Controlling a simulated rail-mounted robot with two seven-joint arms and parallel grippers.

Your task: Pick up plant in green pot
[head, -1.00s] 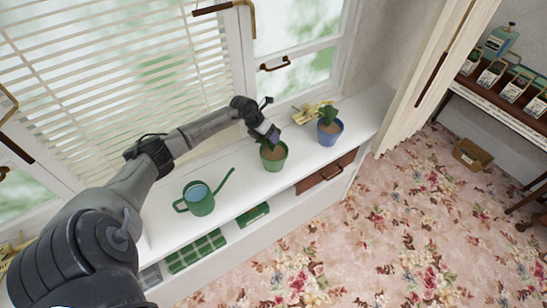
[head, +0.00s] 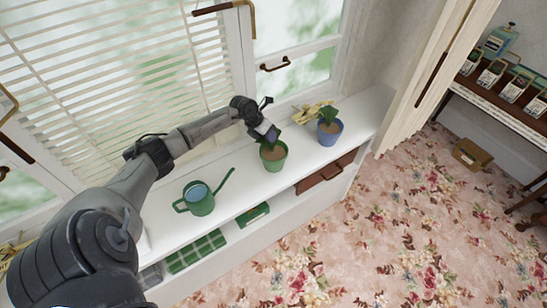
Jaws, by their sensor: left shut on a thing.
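The plant in the green pot (head: 273,157) stands upright on the white window shelf (head: 245,185), with brown soil and green leaves. My left gripper (head: 270,134) reaches in from the left and is shut at the plant's leaves, just above the pot's back rim. The fingertips are small and partly lost among the leaves. The pot's base appears to rest on the shelf. My right gripper is not in view.
A plant in a blue pot (head: 328,134) stands to the right, with yellow gloves (head: 310,112) behind it. A green watering can (head: 200,198) stands to the left. The window blind (head: 120,70) is close behind my arm. Flowered floor (head: 380,220) lies open in front.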

